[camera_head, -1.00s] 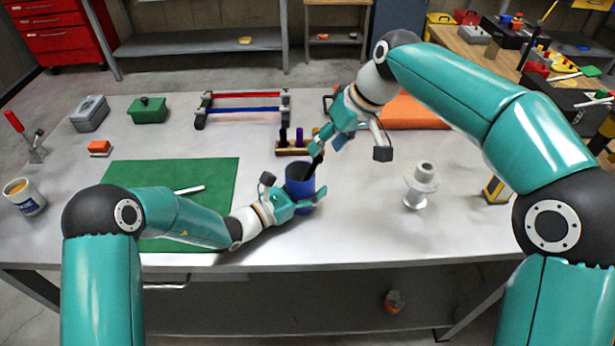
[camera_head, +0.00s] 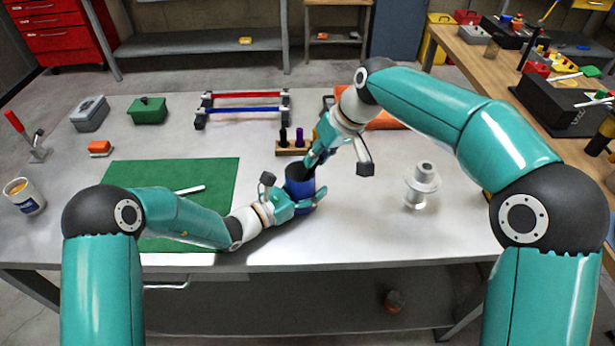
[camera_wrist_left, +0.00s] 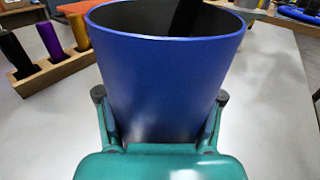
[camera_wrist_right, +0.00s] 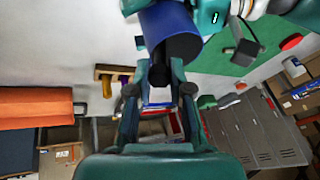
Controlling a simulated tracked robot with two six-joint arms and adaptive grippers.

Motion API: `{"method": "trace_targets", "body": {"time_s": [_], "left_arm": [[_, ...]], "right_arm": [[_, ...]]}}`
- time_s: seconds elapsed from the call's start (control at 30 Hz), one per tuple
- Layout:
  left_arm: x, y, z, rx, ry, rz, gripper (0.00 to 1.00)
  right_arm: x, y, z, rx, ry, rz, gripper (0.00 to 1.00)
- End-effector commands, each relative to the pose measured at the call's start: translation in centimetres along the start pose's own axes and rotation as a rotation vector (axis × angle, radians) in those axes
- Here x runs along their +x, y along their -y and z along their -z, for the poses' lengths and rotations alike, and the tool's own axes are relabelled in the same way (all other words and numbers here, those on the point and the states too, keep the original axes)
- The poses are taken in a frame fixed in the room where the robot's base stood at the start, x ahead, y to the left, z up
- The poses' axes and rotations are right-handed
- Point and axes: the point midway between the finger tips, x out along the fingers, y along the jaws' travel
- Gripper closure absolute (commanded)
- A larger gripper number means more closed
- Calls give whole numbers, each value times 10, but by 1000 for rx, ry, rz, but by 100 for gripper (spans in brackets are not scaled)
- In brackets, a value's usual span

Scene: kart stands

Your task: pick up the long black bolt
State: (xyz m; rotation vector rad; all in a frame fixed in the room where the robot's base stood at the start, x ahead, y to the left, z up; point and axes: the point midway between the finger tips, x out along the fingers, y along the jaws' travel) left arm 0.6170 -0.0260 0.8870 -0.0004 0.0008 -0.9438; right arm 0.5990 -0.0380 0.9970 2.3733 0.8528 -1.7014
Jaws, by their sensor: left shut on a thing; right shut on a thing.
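A long black bolt (camera_wrist_right: 158,74) is between the fingers of my right gripper (camera_wrist_right: 157,92), which is shut on it. In the head view my right gripper (camera_head: 312,157) is right above the mouth of a blue cup (camera_head: 299,190). A dark shape shows inside the mouth in the left wrist view; how deep the bolt reaches is hidden. My left gripper (camera_head: 298,206) is shut around the cup, which stands upright between its fingers in the left wrist view (camera_wrist_left: 170,85).
A wooden rack (camera_head: 291,147) with a black, a purple and a partly hidden yellow peg stands just behind the cup. A white flanged part (camera_head: 422,185) stands to the right. A green mat (camera_head: 205,171) lies to the left. The table's front right is clear.

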Motion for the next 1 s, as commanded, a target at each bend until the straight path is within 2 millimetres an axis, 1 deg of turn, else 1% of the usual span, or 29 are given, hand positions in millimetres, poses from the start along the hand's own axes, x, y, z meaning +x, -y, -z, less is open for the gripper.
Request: {"method": "trace_targets", "body": {"time_s": [0.43, 0.57, 0.67, 0.73, 1.0], "left_arm": [[0, 0, 0, 0, 1, -1, 72], [0, 0, 0, 0, 1, -1, 72], [0, 0, 0, 0, 1, -1, 72], [0, 0, 0, 0, 1, -1, 72], [0, 0, 0, 0, 1, 0, 72]], "right_arm": [[-1, 0, 1, 0, -2, -1, 100], [-6, 1, 3, 0, -4, -1, 100], [-14, 3, 7, -1, -5, -1, 100], [-23, 5, 10, -1, -6, -2, 100], [-70, 18, 30, -1, -6, -1, 100]]}}
